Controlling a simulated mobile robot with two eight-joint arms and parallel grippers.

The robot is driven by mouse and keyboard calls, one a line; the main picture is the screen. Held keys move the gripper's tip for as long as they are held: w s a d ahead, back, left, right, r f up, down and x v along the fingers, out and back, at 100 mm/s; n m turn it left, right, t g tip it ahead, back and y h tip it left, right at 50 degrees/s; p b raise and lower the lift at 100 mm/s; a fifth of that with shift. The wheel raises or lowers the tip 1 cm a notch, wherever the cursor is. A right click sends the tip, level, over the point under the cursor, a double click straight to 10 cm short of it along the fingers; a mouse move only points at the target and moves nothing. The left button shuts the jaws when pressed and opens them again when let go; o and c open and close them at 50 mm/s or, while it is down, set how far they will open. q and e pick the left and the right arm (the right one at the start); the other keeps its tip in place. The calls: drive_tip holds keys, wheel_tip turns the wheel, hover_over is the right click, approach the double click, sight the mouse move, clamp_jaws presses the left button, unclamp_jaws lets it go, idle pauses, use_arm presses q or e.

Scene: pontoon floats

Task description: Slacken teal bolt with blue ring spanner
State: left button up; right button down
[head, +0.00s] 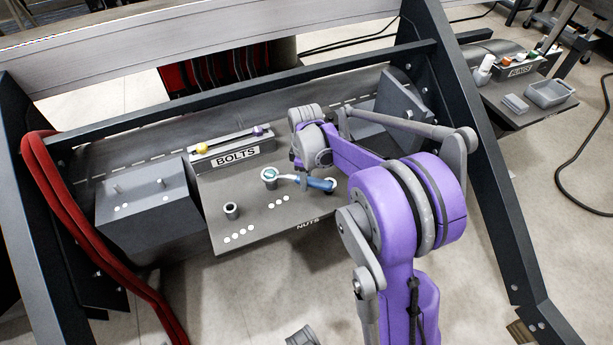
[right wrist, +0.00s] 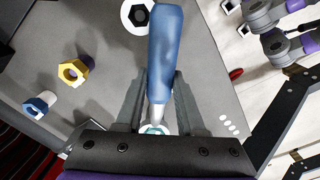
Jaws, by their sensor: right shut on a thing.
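The blue ring spanner (head: 318,184) lies low over the dark board in the head view, with its ring end at the left around the teal bolt (head: 269,174). How deep the ring sits on the bolt head cannot be told. In the right wrist view the spanner's blue handle (right wrist: 166,50) points up, and a bit of teal (right wrist: 152,129) shows at its lower end. My right gripper (right wrist: 158,95) is shut on the spanner, a finger on each side of it. In the head view my purple arm largely hides these fingers. My left gripper is not in view.
A rack marked BOLTS (head: 236,156) stands behind, with yellow (head: 202,148) and purple (head: 257,130) pieces. A dark block (head: 150,205) and red hoses (head: 85,230) lie further left.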

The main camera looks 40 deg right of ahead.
drive_tip(key=shift+s+a+r, duration=0.1)
drive_tip(key=shift+a, duration=0.05)
drive_tip(key=shift+r, duration=0.1)
drive_tip(key=shift+r+p, duration=1.65)
drive_tip(key=shift+r, duration=0.6)
